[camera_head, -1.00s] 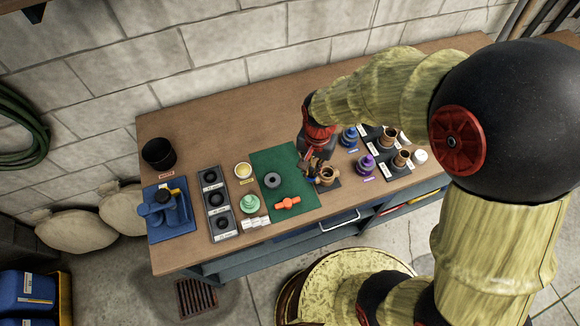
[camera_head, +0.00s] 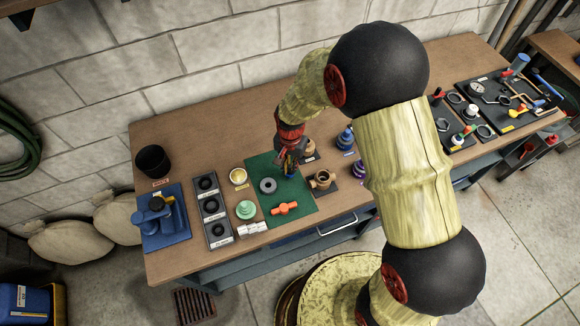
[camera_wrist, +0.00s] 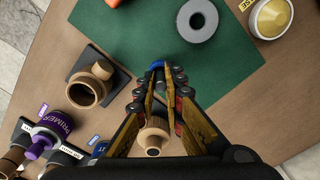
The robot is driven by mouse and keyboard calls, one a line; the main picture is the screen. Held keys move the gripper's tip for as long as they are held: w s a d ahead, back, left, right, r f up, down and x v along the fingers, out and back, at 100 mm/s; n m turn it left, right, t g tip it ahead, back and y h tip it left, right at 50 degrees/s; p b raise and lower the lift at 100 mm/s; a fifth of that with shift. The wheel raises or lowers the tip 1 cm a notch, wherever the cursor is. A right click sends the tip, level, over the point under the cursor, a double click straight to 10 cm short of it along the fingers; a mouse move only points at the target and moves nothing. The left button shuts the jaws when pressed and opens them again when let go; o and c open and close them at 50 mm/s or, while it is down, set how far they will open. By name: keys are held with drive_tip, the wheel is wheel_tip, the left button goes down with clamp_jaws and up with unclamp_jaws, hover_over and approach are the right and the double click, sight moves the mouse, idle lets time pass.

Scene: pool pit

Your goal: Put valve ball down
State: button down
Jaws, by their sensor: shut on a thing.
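My gripper (camera_head: 289,169) is over the right part of the green mat (camera_head: 262,172), with its fingers pointing down. In the wrist view its fingertips (camera_wrist: 159,72) are closed around a small blue piece (camera_wrist: 157,65), which appears to be the valve ball. The fingers hide most of it, and I cannot tell whether it touches the mat. A brown valve body (camera_head: 322,180) stands on a dark pad just right of the mat; it also shows in the wrist view (camera_wrist: 88,88), apart from my fingers.
A grey ring (camera_head: 268,185) and an orange handle (camera_head: 284,208) lie on the mat. Left of it are a yellow-topped tin (camera_head: 238,176), a green part (camera_head: 245,209) and a tray of black rings (camera_head: 203,225). Another brown fitting (camera_wrist: 153,136) shows beneath my gripper. Mat space near the fingertips is clear.

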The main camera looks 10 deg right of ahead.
drive_tip(key=shift+f, duration=0.25)
drive_tip(key=c, duration=2.4)
unclamp_jaws()
drive_tip(key=shift+f, duration=0.1)
drive_tip(key=o, duration=0.4)
drive_tip(key=shift+o, duration=0.5)
wheel_tip(320, 180, up, 12)
drive_tip(key=p, duration=0.1)
wheel_tip(320, 180, up, 10)
drive_tip(key=n+t, duration=0.1)
drive_tip(key=t, duration=0.1)
hover_over(290, 166)
drive_tip(key=s+d, duration=0.2)
drive_tip(key=d, duration=0.2)
drive_tip(key=s+d+r+n+t, duration=0.1)
drive_tip(key=s+d+r+n, duration=0.1)
drive_tip(key=s+d+r, duration=0.3)
drive_tip(key=s+d+r+n+t, duration=0.2)
drive_tip(key=s+d+r, duration=0.2)
drive_tip(key=s+r, duration=0.5)
drive_tip(key=s, duration=0.4)
drive_tip(key=shift+s+d+r+n+t, duration=0.15)
drive_tip(key=shift+d+r+n+t, duration=0.15)
drive_tip(key=shift+d+r, duration=0.1)
